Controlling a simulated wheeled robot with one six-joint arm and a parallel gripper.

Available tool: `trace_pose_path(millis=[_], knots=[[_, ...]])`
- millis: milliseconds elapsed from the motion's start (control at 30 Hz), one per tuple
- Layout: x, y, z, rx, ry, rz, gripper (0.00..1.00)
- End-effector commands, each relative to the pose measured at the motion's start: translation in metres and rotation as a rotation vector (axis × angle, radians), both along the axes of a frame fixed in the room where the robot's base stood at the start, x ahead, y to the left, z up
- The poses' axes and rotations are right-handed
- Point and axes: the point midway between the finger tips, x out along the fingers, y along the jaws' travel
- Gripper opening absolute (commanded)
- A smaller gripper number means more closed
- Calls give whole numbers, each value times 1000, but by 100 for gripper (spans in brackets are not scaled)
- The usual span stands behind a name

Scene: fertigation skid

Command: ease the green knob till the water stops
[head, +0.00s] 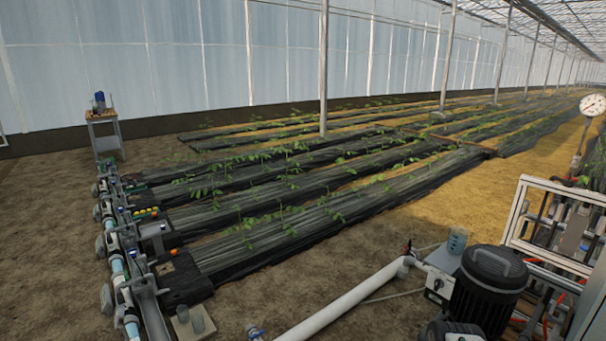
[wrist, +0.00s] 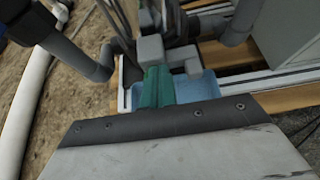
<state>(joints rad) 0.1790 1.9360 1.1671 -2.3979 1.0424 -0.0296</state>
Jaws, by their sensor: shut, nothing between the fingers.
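In the wrist view, my gripper (wrist: 158,76) shows as two teal fingers pressed together beyond a pale, dark-edged cover. Nothing shows between them. The fingers point toward grey blocky fittings and are in front of a light-blue surface. I cannot make out the green knob for sure in either view; it may be hidden or too small. Small green and yellow parts (head: 146,213) show on the pipe row at the left of the head view, too small to identify. No running water can be made out. My gripper does not show in the head view.
A black motor pump (head: 489,287) and a white pipe (head: 345,300) stand at the front right. A framed skid (head: 553,225) and a round gauge (head: 592,105) are at the right edge. Grey pipes (wrist: 75,55) flank the wrist view's upper left. Bare soil lies between the pipe row and pump.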

Motion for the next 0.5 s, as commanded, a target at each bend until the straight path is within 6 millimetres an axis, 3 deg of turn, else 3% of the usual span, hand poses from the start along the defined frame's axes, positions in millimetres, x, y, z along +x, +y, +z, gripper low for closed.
trace_pose_path(millis=[500], knots=[[3,2,0,1,1,1,0]])
